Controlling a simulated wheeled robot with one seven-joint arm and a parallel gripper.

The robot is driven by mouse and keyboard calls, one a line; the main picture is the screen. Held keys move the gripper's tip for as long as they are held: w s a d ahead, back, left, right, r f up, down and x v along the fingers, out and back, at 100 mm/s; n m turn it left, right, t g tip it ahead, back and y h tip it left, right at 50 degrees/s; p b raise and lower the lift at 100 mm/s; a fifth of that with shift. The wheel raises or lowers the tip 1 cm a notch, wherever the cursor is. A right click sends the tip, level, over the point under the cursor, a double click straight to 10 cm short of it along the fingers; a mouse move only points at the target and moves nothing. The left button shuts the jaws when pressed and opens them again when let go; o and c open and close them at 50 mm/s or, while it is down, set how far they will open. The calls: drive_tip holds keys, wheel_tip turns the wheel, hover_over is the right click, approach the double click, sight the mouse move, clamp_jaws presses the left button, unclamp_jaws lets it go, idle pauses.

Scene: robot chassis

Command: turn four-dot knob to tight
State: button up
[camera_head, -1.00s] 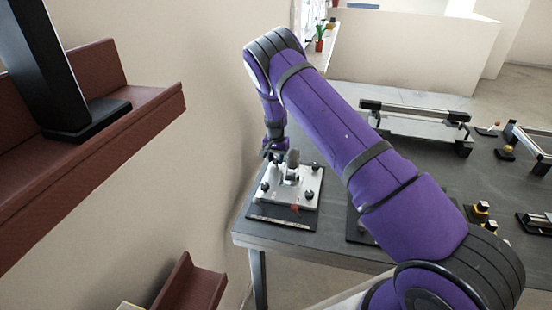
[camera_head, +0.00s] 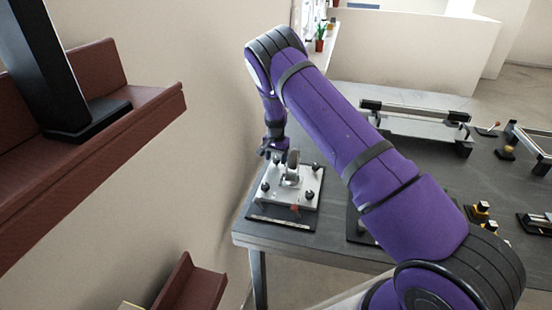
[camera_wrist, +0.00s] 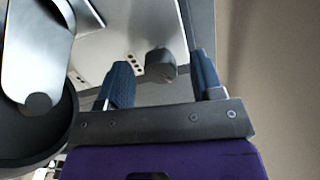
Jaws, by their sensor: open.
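The four-dot knob (camera_wrist: 160,66) is a small dark grey knob on a pale metal plate (camera_wrist: 145,30), with a row of small dark dots beside it in the wrist view. My gripper (camera_wrist: 162,75) is open; its two blue fingers stand on either side of the knob in the picture, with visible gaps. I cannot tell whether the fingertips reach down to its height. In the head view my gripper (camera_head: 269,153) is over the far left corner of the plate (camera_head: 300,202), and the knob there is hard to make out.
A metal lever or clamp (camera_wrist: 35,55) with a dark round part crowds the wrist view's left side. Other black knobs (camera_head: 309,195) sit on the plate's corners. The plate lies on a dark table (camera_head: 330,260) near the wall. More fixtures (camera_head: 415,115) stand to the right.

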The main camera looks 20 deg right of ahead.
wheel_tip(320, 180, up, 11)
drive_tip(key=shift+f, duration=0.2)
idle(0.6)
wheel_tip(320, 180, up, 17)
drive_tip(key=n+t+y, duration=0.1)
hover_over(276, 159)
drive_tip(key=s, duration=0.7)
drive_tip(key=s+r+n+t, duration=0.1)
drive_tip(key=s+r+n, duration=0.2)
drive_tip(key=s+r, duration=1)
drive_tip(key=s+a+r+n+t, duration=0.1)
drive_tip(key=s+r+n, duration=0.1)
drive_tip(key=s, duration=1.3)
drive_tip(key=s+a+r+n+t+h, duration=0.1)
drive_tip(key=s+r+n+t, duration=0.1)
drive_tip(key=s, duration=1.3)
drive_tip(key=shift+s+a+r+n, duration=0.15)
drive_tip(key=shift+s+r+n, duration=0.1)
drive_tip(key=shift+r+n, duration=0.4)
drive_tip(key=shift+w+r, duration=0.1)
drive_tip(key=shift+r, duration=0.05)
drive_tip(key=shift+c, duration=0.6)
